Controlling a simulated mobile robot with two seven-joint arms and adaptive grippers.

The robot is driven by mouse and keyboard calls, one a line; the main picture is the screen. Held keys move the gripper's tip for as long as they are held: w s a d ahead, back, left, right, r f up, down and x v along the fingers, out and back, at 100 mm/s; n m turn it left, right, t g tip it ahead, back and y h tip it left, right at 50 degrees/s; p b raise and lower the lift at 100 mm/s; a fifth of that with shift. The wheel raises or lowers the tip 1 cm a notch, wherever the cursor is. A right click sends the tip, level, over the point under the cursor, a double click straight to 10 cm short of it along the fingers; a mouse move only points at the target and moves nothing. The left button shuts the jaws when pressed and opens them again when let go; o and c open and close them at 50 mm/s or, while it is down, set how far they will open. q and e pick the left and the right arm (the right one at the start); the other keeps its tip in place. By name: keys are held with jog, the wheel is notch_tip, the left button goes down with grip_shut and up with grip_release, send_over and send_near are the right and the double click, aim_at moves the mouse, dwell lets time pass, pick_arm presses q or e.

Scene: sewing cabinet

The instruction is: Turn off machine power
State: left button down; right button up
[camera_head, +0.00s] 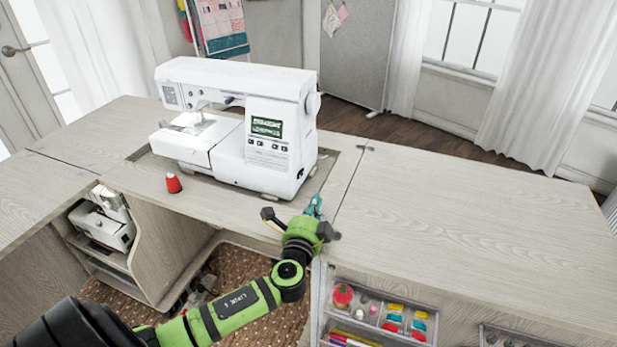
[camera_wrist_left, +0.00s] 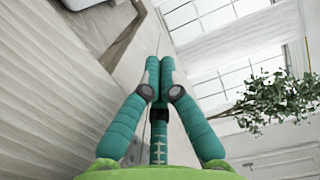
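The white sewing machine (camera_head: 225,75) stands upright on the cabinet top. Its small screen (camera_head: 267,127) is lit with green text, and buttons sit below it. A handwheel (camera_head: 313,103) shows at the upper right end. A small dark spot (camera_head: 312,170) shows low on the right end; I cannot tell whether it is the power switch. My left gripper (camera_head: 315,203) is over the cabinet's front edge, just right of the machine's lower right corner. In the left wrist view, its teal fingers (camera_wrist_left: 160,64) are together with nothing visible between them. My right gripper is not in view.
The right part of the top is clear. Open drawers with sewing supplies (camera_head: 385,315) are below the front edge. A second white machine (camera_head: 103,218) sits on a lower shelf.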

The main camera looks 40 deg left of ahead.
aim_at(301, 174)
pick_arm(q)
jog(key=x, duration=0.7)
jog(key=shift+w, duration=0.3)
jog(key=a, duration=0.3)
jog(key=shift+w+a, duration=0.1)
jog(key=shift+w, duration=0.1)
jog(key=shift+s+a, duration=0.1)
jog(key=shift+a, duration=0.45)
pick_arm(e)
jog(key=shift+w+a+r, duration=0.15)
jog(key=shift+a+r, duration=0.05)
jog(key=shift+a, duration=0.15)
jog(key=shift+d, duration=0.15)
